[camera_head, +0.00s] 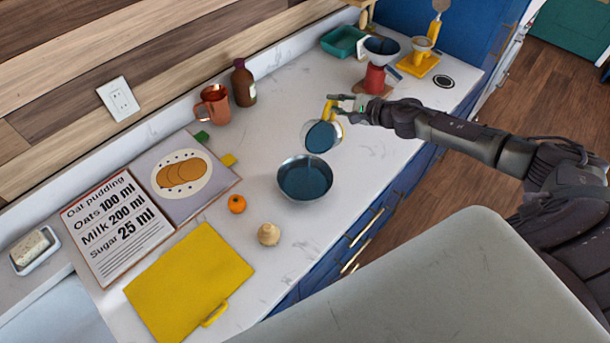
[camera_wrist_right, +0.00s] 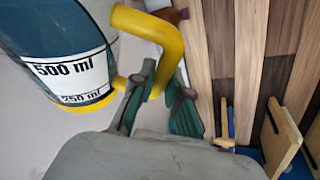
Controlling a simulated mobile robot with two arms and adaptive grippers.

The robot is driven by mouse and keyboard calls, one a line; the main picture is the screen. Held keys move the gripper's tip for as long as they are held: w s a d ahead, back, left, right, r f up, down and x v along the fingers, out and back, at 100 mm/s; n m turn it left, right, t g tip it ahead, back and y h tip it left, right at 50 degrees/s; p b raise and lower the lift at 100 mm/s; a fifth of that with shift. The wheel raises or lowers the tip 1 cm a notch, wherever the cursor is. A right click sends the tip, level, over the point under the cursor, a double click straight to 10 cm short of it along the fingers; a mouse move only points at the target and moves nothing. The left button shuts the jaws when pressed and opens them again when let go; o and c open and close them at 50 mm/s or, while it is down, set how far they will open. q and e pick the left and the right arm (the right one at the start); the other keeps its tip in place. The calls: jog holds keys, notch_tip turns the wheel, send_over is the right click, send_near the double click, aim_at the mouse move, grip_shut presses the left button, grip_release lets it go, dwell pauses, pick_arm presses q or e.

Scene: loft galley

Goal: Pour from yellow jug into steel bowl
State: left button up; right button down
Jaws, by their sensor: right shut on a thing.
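The yellow-handled jug (camera_head: 322,136) is held tilted just above the far edge of the steel bowl, its mouth showing blue liquid. In the right wrist view the jug (camera_wrist_right: 60,50) is clear with a yellow handle and base, blue contents and 500 ml and 250 ml marks. My right gripper (camera_head: 350,104) is shut on the handle; its green-padded fingers (camera_wrist_right: 163,100) show around it. The steel bowl (camera_head: 304,196) sits upright on the counter with blue liquid inside. A thin blue streak seems to run from the jug's lip into the bowl. My left gripper is not in view.
An orange fruit (camera_head: 237,204) and a garlic-like bulb (camera_head: 269,234) lie near the bowl. A copper mug (camera_head: 214,104) and brown bottle (camera_head: 243,83) stand by the wall. A recipe book (camera_head: 117,232) and yellow board (camera_head: 190,282) lie left. A red-based funnel (camera_head: 374,78) stands behind.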

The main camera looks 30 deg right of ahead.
jog(key=shift+w+d, duration=0.15)
jog(key=shift+w, duration=0.05)
jog(key=shift+s+a+r, duration=0.25)
jog(key=shift+w, duration=0.1)
jog(key=shift+w+d+f, duration=0.1)
jog(key=shift+d, duration=0.1)
jog(key=shift+s+a+r+n+t, duration=0.2)
jog(key=shift+s+a+n+t, duration=0.1)
jog(key=shift+a, duration=0.05)
jog(key=shift+w+d+f, duration=0.15)
jog(key=shift+w, duration=0.05)
